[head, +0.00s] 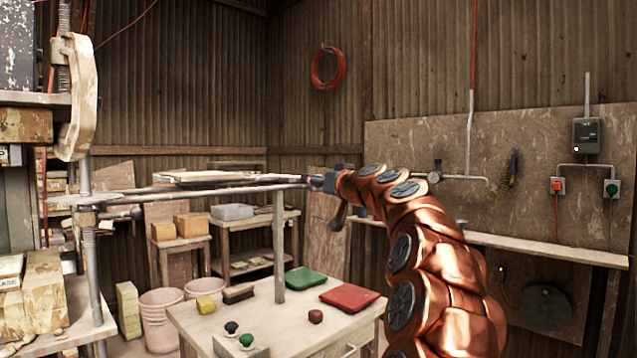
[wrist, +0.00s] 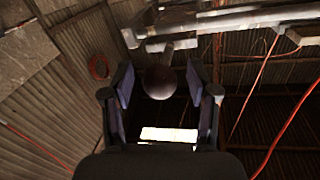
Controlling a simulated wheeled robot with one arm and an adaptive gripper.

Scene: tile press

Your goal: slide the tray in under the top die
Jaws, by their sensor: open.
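A pale flat slab (head: 208,177), which looks like the tray, lies level on thin grey rails (head: 150,197) in the head view. The rails run left to the press frame (head: 82,95). A tan block (head: 25,126) under the press plate, at the far left, may be the top die; the picture edge cuts it off. My gripper (head: 318,182) is at the rails' right end, right of the slab. In the wrist view my gripper (wrist: 160,98) is open, with a dark round knob (wrist: 160,82) between its fingers. I cannot tell if they touch it.
A post (head: 280,245) rises from a wooden table (head: 305,335) below the rails. The table bears a green tile (head: 305,278), a red tile (head: 349,296) and a box with buttons (head: 240,345). Pink buckets (head: 160,318) stand on the floor left of it.

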